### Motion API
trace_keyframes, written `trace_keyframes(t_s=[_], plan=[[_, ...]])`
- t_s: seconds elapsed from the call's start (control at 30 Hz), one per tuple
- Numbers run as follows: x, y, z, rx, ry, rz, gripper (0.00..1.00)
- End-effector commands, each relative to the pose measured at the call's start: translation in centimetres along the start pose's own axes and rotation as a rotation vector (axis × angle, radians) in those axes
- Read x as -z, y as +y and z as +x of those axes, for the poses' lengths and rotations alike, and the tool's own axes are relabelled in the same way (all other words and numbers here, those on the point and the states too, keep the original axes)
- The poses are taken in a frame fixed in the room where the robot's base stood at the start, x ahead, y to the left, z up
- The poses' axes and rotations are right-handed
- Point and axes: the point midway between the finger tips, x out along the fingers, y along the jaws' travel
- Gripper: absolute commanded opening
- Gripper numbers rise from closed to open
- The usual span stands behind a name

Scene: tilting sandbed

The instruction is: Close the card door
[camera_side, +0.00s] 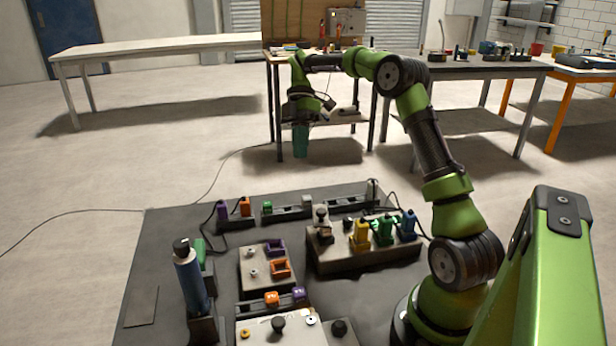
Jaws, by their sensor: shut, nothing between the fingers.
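My gripper (301,152) hangs high above the far side of the dark work table, its teal fingers pointing down. The fingers look closed together, with nothing held. It is well apart from everything on the table. I cannot pick out a card door for certain at this size. The table carries a grey box (336,262) with yellow, green and blue pieces standing on it. A light panel (254,281) with purple and orange square frames lies left of that box.
A blue cylinder (190,281) stands upright at the left. Low blocks (290,213) and cables line the table's far edge. A front panel (262,331) has a black knob. The dark table's left part (160,262) is mostly clear. Benches stand far behind.

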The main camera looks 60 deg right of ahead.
Motion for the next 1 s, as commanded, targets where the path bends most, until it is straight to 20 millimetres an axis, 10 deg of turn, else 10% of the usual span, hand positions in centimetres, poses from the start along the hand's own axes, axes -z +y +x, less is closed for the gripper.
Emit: trace_keyframes(t_s=[0.23,0.4,0.7,1.0], plan=[[1.2,-0.7,-2.0,-0.028,-0.02,-0.015,0.24],[4.8,-4.9,-3.9,-0.096,-0.112,0.0,0.51],[7.9,-12.5,-2.9,-0.372,-0.225,0.594,0.51],[7.1,-14.6,-0.5,-0.606,-0.099,1.211,0.51]])
